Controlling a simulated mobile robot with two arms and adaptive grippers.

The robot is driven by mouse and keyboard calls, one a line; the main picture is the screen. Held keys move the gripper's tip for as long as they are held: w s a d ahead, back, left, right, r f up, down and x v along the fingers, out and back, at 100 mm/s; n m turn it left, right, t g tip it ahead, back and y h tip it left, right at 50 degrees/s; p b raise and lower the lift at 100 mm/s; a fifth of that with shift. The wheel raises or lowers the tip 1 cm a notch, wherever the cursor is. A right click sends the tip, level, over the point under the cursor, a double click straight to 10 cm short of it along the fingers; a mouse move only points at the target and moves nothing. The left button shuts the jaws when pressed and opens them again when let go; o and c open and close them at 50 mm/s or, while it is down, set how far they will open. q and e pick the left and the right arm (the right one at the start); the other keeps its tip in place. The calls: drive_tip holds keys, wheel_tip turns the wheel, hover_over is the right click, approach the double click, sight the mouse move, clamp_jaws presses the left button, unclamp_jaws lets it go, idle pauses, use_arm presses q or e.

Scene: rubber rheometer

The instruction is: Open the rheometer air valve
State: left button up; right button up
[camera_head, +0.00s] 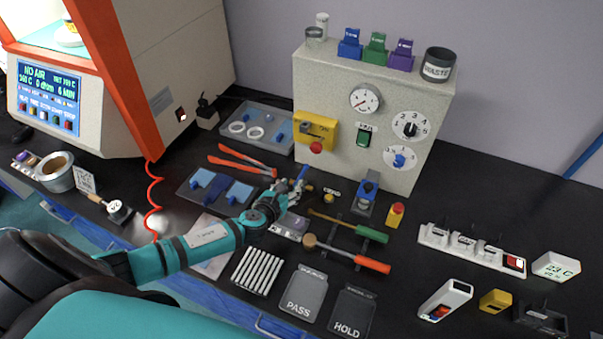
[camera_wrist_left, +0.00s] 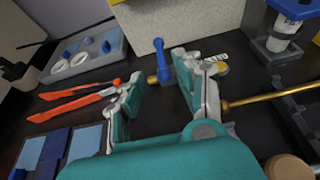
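The rheometer (camera_head: 165,60) stands at the left in the head view, with a lit blue display (camera_head: 48,85) that reads "NO AIR". The air valve appears to be the brass fitting with a blue lever, small in the head view (camera_head: 302,173) and clearer in the left wrist view (camera_wrist_left: 161,62). The lever stands upright there. My left gripper (camera_head: 289,191) is just in front of the valve. In the left wrist view its two fingers are apart (camera_wrist_left: 160,75), with the lever visible beyond the gap. Contact with the lever cannot be made out. My right gripper is out of view.
A beige panel box (camera_head: 373,120) with gauge and dials stands behind the valve. Orange-handled pliers (camera_head: 243,160) and a grey tray (camera_head: 272,118) lie left of it. Screwdrivers (camera_head: 350,255) lie in front on the right. The bench is crowded near the gripper.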

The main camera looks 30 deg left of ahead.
sight(301, 174)
use_arm(q)
drive_tip(key=b+x, duration=0.1)
drive_tip(key=x, duration=0.7)
drive_tip(key=shift+w+f+b, duration=0.3)
drive_tip(key=shift+w+b, duration=0.05)
drive_tip(key=shift+w, duration=0.25)
clamp_jaws()
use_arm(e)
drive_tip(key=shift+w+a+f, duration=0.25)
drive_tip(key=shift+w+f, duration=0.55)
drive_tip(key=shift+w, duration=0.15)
